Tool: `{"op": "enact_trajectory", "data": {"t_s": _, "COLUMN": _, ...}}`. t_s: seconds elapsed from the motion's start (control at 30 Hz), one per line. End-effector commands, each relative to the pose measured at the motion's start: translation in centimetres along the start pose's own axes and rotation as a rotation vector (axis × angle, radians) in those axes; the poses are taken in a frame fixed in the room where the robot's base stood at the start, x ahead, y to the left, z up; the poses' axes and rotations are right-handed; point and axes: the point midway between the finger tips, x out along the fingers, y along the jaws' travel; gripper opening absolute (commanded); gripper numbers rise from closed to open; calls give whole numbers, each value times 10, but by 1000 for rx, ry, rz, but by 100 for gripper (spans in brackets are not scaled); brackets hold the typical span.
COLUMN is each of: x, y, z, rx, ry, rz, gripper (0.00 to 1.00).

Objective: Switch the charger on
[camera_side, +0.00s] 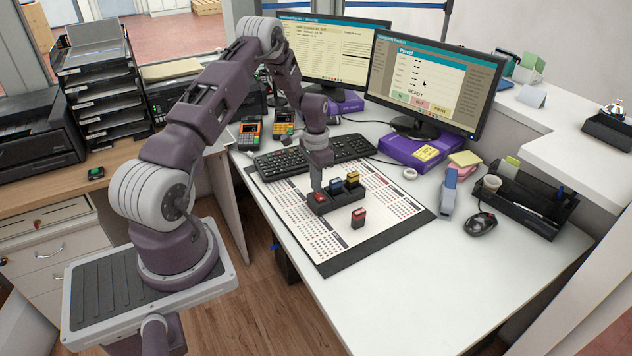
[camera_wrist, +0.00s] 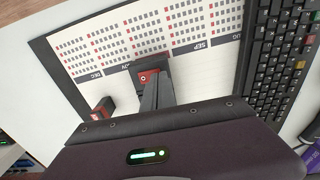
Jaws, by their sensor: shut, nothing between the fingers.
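The charger (camera_side: 347,205) is a black block on the calendar desk mat, with a blue battery (camera_side: 337,186) and a yellow battery (camera_side: 353,178) standing in it. Its red switch (camera_side: 319,198) is at the left end. The switch also shows in the wrist view (camera_wrist: 148,78), with a pale mark on it, just beyond my fingertips. My gripper (camera_side: 315,188) is shut and empty, pointing down right at the switch. I cannot tell whether the fingertips touch it. My gripper hides most of the charger in the wrist view (camera_wrist: 154,92).
A loose red battery (camera_side: 359,217) stands on the mat (camera_side: 375,242) in front of the charger. A keyboard (camera_side: 345,148) lies behind. A stapler (camera_side: 448,194), a mouse (camera_side: 480,223) and an organizer (camera_side: 525,205) are to the right. The front desk area is clear.

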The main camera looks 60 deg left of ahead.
Motion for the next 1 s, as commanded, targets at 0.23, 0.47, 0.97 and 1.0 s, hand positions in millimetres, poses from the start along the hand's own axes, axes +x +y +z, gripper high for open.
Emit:
{"op": "enact_trajectory", "data": {"t_s": 0.23, "x": 3, "y": 0, "z": 0, "rx": 0, "ry": 0, "rz": 0, "gripper": 0}}
{"op": "enact_trajectory", "data": {"t_s": 0.47, "x": 6, "y": 0, "z": 0, "rx": 0, "ry": 0, "rz": 0, "gripper": 0}}
{"op": "enact_trajectory", "data": {"t_s": 0.97, "x": 12, "y": 0, "z": 0, "rx": 0, "ry": 0, "rz": 0, "gripper": 0}}
{"op": "enact_trajectory", "data": {"t_s": 1.0, "x": 12, "y": 0, "z": 0, "rx": 0, "ry": 0, "rz": 0, "gripper": 0}}
